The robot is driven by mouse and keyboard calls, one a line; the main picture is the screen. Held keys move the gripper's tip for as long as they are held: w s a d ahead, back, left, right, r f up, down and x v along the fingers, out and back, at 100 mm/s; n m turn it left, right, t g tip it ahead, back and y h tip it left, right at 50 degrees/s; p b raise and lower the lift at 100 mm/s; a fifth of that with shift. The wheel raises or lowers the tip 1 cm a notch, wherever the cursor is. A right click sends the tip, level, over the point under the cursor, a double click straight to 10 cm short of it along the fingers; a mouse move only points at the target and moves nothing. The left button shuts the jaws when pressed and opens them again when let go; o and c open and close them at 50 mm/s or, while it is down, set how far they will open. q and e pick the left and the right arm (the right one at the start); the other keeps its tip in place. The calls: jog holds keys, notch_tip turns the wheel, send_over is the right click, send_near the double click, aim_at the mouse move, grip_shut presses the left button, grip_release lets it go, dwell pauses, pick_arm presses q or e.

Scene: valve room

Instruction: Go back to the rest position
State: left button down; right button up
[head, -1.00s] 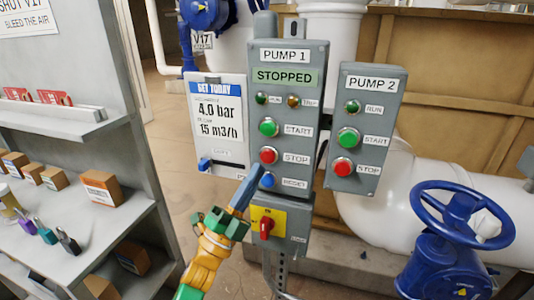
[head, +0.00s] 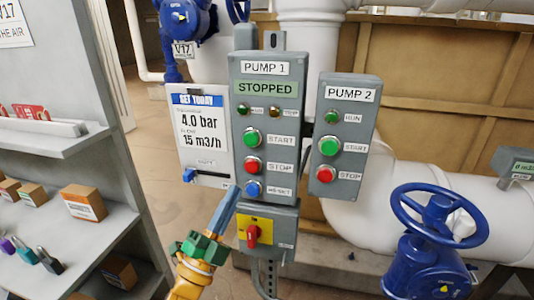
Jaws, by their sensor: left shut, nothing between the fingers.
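My left gripper (head: 229,205) is shut and empty, its blue-grey fingers pointing up in front of the lower left of the pump 1 panel. Its green and orange wrist comes in from below. The pump 1 panel (head: 268,105) is grey and its display reads STOPPED. It has a green start button (head: 251,138), a red stop button (head: 252,166) and a blue reset button (head: 253,188). The fingertips lie just left of and below the reset button in the picture; whether they touch the panel I cannot tell. My right gripper is not in view.
The pump 2 panel (head: 345,130) is to the right. A red switch on a yellow plate (head: 253,233) sits under pump 1. A blue handwheel valve (head: 435,225) stands at the lower right. Grey shelves with boxes (head: 83,202) stand at the left. A notice board (head: 202,135) hangs beside pump 1.

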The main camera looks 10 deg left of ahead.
pick_arm(q)
jog(key=s+a+f+n+g+y, duration=0.2)
jog(key=f+n+g+y, duration=0.3)
jog(key=f, duration=0.4)
jog(key=s+a+f+n+g+y, duration=0.2)
jog(key=f+n+g+y, duration=0.15)
jog(key=f+n, duration=0.45)
jog(key=s+d+f+n+g, duration=0.1)
jog(key=s+d+f+g, duration=0.1)
jog(key=s+f+g, duration=0.65)
jog(key=s+d+f+n+g, duration=0.1)
jog(key=s+f+n+g, duration=0.3)
jog(key=s, duration=0.7)
notch_tip(320, 180, down, 15)
jog(key=s+m, duration=0.2)
jog(key=m, duration=0.1)
jog(key=s+a+f+g, duration=0.1)
jog(key=s+a+f, duration=0.1)
jog(key=s+f, duration=0.9)
jog(key=shift+s+a+f+g+h, duration=0.15)
jog(key=shift+s+f+g+h, duration=0.25)
jog(key=shift+s, duration=0.35)
